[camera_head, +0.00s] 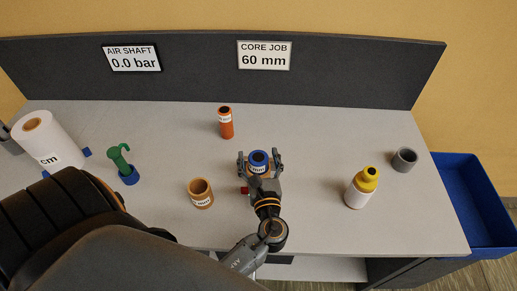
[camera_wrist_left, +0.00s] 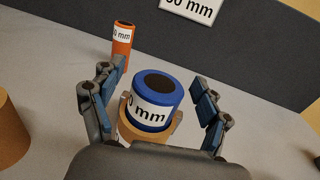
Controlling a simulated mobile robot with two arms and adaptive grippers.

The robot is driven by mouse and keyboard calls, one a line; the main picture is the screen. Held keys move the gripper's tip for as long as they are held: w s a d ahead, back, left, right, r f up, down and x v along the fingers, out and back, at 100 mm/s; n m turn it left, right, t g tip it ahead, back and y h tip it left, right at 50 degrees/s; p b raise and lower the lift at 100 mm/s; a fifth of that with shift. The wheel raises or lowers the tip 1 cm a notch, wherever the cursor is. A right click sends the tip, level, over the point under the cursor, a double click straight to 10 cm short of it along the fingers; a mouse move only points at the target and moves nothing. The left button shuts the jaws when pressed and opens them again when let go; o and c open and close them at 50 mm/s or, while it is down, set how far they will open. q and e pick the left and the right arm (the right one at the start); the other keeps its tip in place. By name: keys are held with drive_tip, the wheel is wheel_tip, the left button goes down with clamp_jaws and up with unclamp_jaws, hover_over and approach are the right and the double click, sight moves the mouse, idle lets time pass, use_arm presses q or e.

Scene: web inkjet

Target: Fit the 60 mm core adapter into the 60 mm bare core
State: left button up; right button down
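My left gripper (camera_head: 260,157) is open, with one finger on each side of the blue cylinder and a gap on both sides. My right gripper is not in view.
An orange labelled tube (camera_head: 226,128) stands behind. A green hooked item (camera_head: 120,160) and a large white roll (camera_head: 48,142) are at left. A yellow-topped bottle (camera_head: 358,193) and a grey cup (camera_head: 404,160) stand at right. A blue bin (camera_head: 465,170) lies beyond the table.

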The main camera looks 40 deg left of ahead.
use_arm(q)
drive_tip(key=v, duration=1.2)
idle(0.5)
